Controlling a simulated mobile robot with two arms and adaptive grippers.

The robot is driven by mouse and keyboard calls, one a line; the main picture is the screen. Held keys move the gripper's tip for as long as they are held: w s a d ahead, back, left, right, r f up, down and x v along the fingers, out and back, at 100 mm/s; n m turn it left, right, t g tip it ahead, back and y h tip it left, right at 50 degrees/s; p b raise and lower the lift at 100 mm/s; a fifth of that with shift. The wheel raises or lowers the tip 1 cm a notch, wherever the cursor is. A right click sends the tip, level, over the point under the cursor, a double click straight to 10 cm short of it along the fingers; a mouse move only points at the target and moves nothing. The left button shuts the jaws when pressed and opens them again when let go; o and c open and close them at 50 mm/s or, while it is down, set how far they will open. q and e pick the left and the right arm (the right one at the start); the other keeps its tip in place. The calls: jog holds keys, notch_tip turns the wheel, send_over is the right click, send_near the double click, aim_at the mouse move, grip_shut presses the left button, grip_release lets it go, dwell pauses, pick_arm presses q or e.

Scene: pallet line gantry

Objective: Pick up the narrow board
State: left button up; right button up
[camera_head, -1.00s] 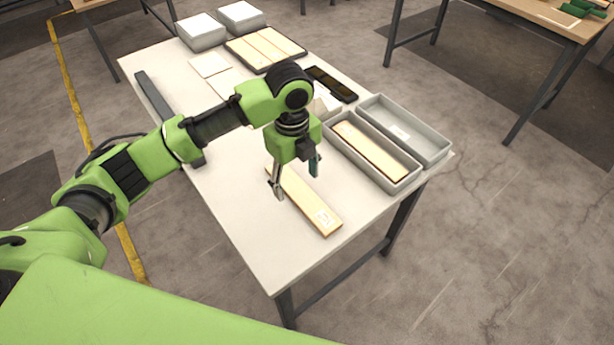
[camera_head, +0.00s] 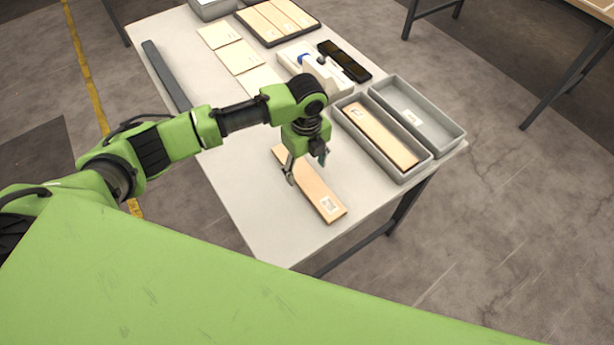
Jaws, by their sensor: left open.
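A narrow light wooden board (camera_head: 322,196) with a white label near its front end lies flat on the pale table (camera_head: 245,205). My left gripper (camera_head: 307,166) points down over the far half of the board. Its two fingers are apart, one on each side of the board, with nothing seen held between them. I cannot tell whether the fingertips touch the table. The gripper and wrist hide part of the board. My right gripper is not in view.
Thin panels (camera_head: 240,58), a white device (camera_head: 327,78) and a black tray (camera_head: 345,62) lie farther back. A dark bar (camera_head: 165,75) lies along the left edge.

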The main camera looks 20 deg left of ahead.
aim_at(307, 178)
pick_arm(q)
notch_tip(307, 178, down, 3)
jog(key=shift+f+p, duration=0.1)
jog(key=shift+p, duration=0.25)
jog(key=shift+f, duration=0.2)
jog(key=c, duration=1.3)
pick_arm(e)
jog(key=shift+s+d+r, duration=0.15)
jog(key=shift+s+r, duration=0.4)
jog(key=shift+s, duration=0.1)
pick_arm(q)
jog(key=shift+r, duration=0.1)
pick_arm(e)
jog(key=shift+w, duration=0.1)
